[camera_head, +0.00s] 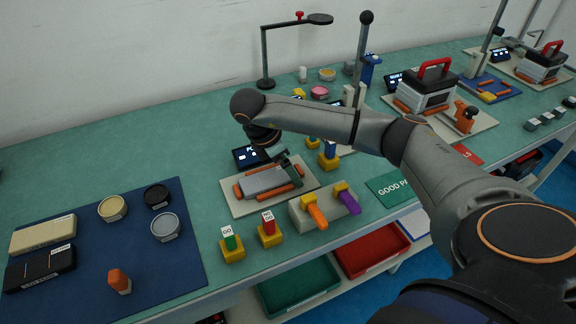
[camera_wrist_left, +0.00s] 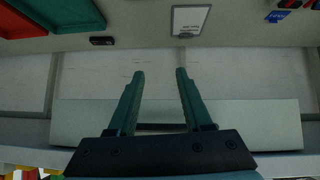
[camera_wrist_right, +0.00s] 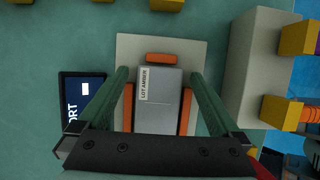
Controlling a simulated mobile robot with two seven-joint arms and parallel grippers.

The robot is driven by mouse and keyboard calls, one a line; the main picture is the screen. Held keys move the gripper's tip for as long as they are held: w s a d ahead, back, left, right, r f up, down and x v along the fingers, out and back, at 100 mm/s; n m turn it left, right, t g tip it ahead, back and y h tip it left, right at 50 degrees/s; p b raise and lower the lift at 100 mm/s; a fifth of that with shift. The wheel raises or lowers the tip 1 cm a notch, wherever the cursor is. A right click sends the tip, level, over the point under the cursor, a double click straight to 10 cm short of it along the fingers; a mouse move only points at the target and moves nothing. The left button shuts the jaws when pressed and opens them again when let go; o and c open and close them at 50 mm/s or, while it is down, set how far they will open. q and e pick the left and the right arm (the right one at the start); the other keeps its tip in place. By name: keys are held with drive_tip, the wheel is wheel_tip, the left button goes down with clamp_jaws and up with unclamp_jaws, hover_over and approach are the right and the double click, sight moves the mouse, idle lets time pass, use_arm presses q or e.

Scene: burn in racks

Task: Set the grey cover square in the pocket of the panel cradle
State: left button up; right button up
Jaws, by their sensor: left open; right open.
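The grey cover (camera_wrist_right: 163,110), with a "LOT AMBER" label, lies on the panel cradle (camera_wrist_right: 190,50), a pale plate with orange rails. It also shows on the cradle in the head view (camera_head: 262,181). In the right wrist view it lies between the side rails, below the end rail, and looks roughly in line with them. I cannot tell whether it is fully seated. My right gripper (camera_wrist_right: 160,76) is open above the cradle, its fingers on either side of the cover with visible gaps. My left gripper (camera_wrist_left: 160,72) is open and empty, away from the cradle, and outside the head view.
A pale block (camera_head: 300,213) with orange and purple handled parts stands right of the cradle. Yellow stands with GO tags (camera_head: 231,250) are in front. A small dark screen (camera_head: 247,156) stands behind. A blue mat (camera_head: 90,225) with tins lies left. Trays sit below the bench.

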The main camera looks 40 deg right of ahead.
drive_tip(key=p+v, duration=0.2)
drive_tip(key=v, duration=0.5)
drive_tip(key=shift+w+r, duration=0.1)
drive_tip(key=shift+r, duration=0.1)
use_arm(q)
drive_tip(key=shift+s+a+r+y+p, duration=0.15)
drive_tip(key=shift+s+a+r+p, duration=0.15)
drive_tip(key=shift+a+r+p, duration=0.15)
drive_tip(key=shift+s+a+r+y+p, duration=0.15)
drive_tip(key=shift+s+a+r+p, duration=0.15)
drive_tip(key=shift+a+r, duration=0.2)
use_arm(e)
drive_tip(key=v, duration=0.5)
drive_tip(key=shift+a, duration=0.1)
use_arm(q)
drive_tip(key=shift+a, duration=0.1)
